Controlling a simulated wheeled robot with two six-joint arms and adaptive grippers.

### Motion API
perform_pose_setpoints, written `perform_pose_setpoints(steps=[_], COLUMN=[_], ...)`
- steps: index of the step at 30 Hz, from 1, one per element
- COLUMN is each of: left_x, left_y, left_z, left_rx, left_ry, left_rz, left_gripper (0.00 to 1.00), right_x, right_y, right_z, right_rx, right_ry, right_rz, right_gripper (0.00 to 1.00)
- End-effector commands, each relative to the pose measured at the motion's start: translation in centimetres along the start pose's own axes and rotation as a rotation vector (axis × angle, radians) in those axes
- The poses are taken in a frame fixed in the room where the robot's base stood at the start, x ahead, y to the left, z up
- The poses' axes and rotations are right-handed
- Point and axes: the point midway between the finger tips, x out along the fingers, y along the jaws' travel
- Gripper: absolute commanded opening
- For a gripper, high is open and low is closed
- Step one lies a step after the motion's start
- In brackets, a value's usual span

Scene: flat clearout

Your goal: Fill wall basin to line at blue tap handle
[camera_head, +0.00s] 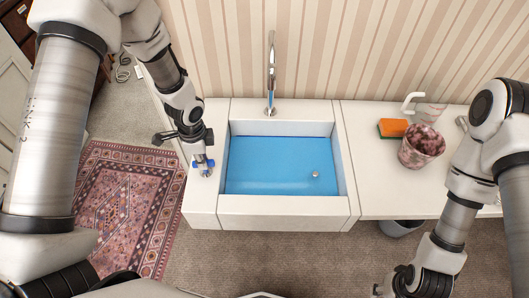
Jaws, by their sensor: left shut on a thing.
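The white wall basin (285,204) holds blue water (265,165) that spreads across its whole inside. A chrome spout (271,60) rises behind it, with a bluish streak low on it that could be water or a reflection. I cannot make out a fill line. The blue tap handle (210,163) is on the counter just left of the basin. My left gripper (202,164) is over the handle from above, shut on it and partly hiding it. My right gripper (390,289) is at the bottom right, cut by the frame edge; its fingers are unclear.
A small grey round thing (315,174) shows in the basin at the right. On the counter to the right are an orange and green sponge (392,128), a speckled pot (421,146) and a white mug-like thing (428,112). A bucket (400,228) stands below. A patterned rug (120,205) lies left.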

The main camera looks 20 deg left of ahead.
Motion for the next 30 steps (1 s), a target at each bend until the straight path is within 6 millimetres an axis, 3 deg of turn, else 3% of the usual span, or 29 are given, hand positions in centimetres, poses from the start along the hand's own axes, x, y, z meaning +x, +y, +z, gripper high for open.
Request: perform_pose_setpoints(steps=[8,15,26,27,29,30], left_x=[0.0,-0.3,0.0,0.0,0.0,0.0], left_y=[-0.1,0.0,-0.1,-0.1,-0.1,-0.1], left_z=[0.0,0.0,0.0,0.0,0.0,0.0], left_rx=[0.008,0.119,0.12,0.12,0.12,0.12], left_ry=[0.0,0.0,0.0,0.0,0.0,0.0], left_rz=[-0.002,0.0,-0.001,-0.001,-0.001,-0.001], left_gripper=[0.0,0.0,0.0,0.24,0.45,0.5], right_x=[-0.1,-1.9,-1.5,-1.5,-1.5,-1.5], right_y=[0.0,0.0,0.0,0.0,0.0,0.0], right_z=[0.0,0.0,0.0,0.0,0.0,0.0], right_rx=[0.0,0.0,0.0,0.0,0.0,0.0], right_ry=[-0.001,0.0,-0.001,-0.001,0.0,0.0], right_rz=[0.0,0.0,0.0,0.0,0.0,0.0], right_gripper=[0.4,0.4,0.4,0.4,0.4,0.4])
